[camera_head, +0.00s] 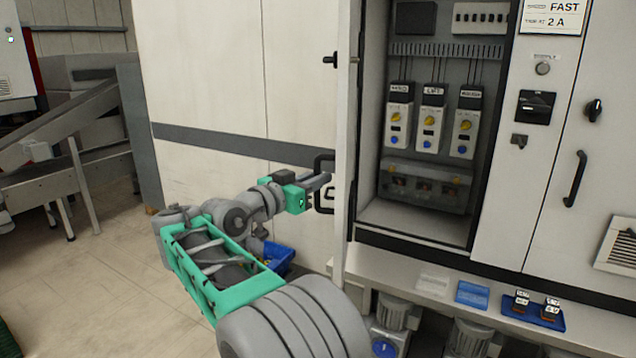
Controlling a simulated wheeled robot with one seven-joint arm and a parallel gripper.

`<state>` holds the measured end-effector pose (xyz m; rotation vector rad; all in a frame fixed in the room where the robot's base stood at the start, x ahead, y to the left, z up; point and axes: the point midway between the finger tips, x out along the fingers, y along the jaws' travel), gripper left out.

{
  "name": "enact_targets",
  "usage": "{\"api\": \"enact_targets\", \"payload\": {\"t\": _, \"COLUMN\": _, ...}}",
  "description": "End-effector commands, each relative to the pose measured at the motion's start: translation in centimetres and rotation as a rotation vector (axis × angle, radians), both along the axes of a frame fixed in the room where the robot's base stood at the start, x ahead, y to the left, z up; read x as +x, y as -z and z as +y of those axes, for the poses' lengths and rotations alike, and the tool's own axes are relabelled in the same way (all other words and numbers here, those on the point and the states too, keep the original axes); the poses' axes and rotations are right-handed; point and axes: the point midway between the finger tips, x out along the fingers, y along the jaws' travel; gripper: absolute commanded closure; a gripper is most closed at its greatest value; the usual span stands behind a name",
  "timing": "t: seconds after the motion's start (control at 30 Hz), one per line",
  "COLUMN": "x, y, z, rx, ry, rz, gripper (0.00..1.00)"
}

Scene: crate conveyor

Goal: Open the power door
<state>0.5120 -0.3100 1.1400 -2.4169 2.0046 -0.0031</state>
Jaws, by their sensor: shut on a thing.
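The power door (345,120) of the grey cabinet stands open. I see it nearly edge-on, at the left side of the cabinet opening. A black bar handle (318,162) sits on its left face, partly hidden by my gripper. My gripper (326,179) is shut on this handle, with my arm reaching in from the lower left. The fingertips are small and partly hidden. Inside the open compartment, three breakers (432,118) with yellow and blue knobs hang in a row above a clear-covered block (425,187).
A ledge (430,268) below the cabinet holds a blue cloth-like item (473,293) and a blue tray (530,311) with small parts. Motors stand under the ledge. A blue bin (279,258) is behind my arm. A conveyor (70,120) is at the left; floor between is clear.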

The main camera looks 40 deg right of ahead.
Motion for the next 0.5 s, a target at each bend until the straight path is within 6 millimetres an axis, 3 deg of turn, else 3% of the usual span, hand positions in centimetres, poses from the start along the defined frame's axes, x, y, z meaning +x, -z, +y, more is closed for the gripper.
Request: {"api": "enact_targets", "payload": {"t": 0.5, "x": 0.49, "y": -0.21, "z": -0.33, "rx": -0.003, "ry": 0.046, "rz": -0.002, "gripper": 1.00}}
